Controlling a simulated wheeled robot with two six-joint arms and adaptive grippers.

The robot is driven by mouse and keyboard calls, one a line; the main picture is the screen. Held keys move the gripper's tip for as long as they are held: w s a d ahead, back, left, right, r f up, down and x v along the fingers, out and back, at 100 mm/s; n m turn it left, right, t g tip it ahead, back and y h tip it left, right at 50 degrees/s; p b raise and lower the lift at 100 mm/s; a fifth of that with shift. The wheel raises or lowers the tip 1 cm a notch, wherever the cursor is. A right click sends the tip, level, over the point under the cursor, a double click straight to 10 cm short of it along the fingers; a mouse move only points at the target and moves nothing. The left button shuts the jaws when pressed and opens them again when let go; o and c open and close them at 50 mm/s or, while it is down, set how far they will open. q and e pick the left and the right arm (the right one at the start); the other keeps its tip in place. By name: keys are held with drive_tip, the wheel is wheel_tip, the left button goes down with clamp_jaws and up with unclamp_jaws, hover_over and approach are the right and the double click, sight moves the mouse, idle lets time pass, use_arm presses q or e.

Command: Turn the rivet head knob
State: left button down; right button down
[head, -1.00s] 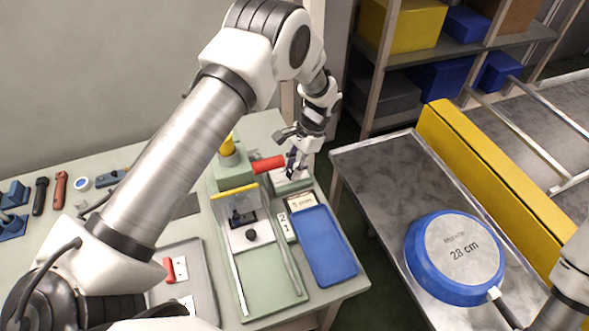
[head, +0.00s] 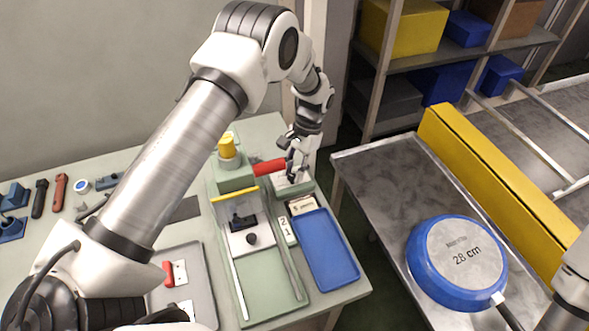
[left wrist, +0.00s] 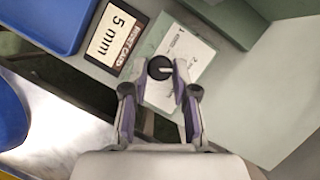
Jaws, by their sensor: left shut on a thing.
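The rivet head knob (left wrist: 160,68) is a small round black dial with a light slot line. It sits on a pale panel with printed labels (left wrist: 185,58) in the left wrist view. My left gripper (left wrist: 163,74) is shut on the knob, with one fingertip on each side of it. In the head view my left gripper (head: 290,168) points down at the back right of the green bench, beside a red handle (head: 268,167). The knob is hidden there behind the fingers. My right gripper is not in view.
A card reading "5 mm" (left wrist: 115,38) and a blue tray (head: 326,250) lie near the panel. A yellow-topped green block (head: 228,150) stands left of the red handle. A blue pan marked 28 cm (head: 458,263) lies upside down on the metal table to the right.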

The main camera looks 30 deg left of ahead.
use_arm(q)
drive_tip(key=c, duration=0.9)
unclamp_jaws()
drive_tip(key=shift+s+f, duration=0.2)
drive_tip(key=shift+f, duration=0.1)
drive_tip(key=shift+w+r, duration=0.1)
drive_tip(key=v, duration=1.2)
